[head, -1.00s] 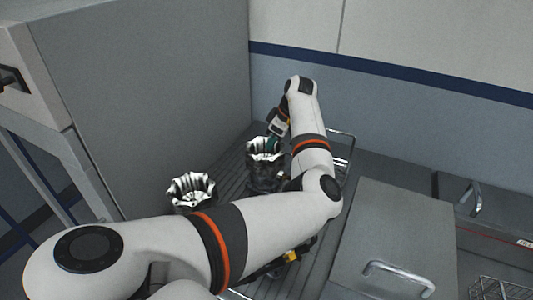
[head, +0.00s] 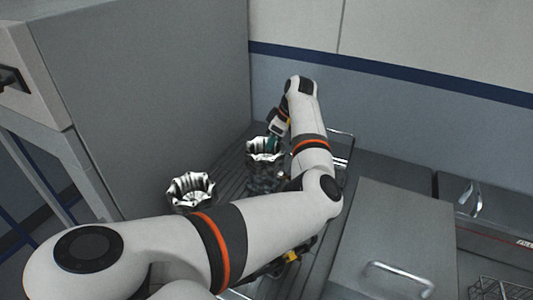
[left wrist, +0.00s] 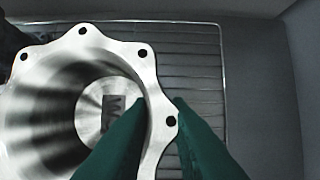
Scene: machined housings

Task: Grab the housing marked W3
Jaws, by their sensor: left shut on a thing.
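A silvery metal housing (head: 264,150) with a scalloped, flanged rim stands at the back of the ribbed surface in the head view. My left gripper (head: 273,144) is at the right side of its rim. In the left wrist view the gripper's green fingers (left wrist: 160,100) straddle the wall of the housing (left wrist: 142,62), one inside and one outside, shut on it. A dark label (left wrist: 115,105) lies on the inner floor; a finger partly covers it, and I cannot read it surely. A second, similar housing (head: 190,190) stands nearer, to the left. My right gripper is not seen.
A tall grey cabinet wall (head: 160,90) rises close on the left, and a wall is behind. Grey lids with handles (head: 400,277) lie to the right. A wire basket (head: 500,288) is at the lower right. My left arm covers much of the ribbed surface.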

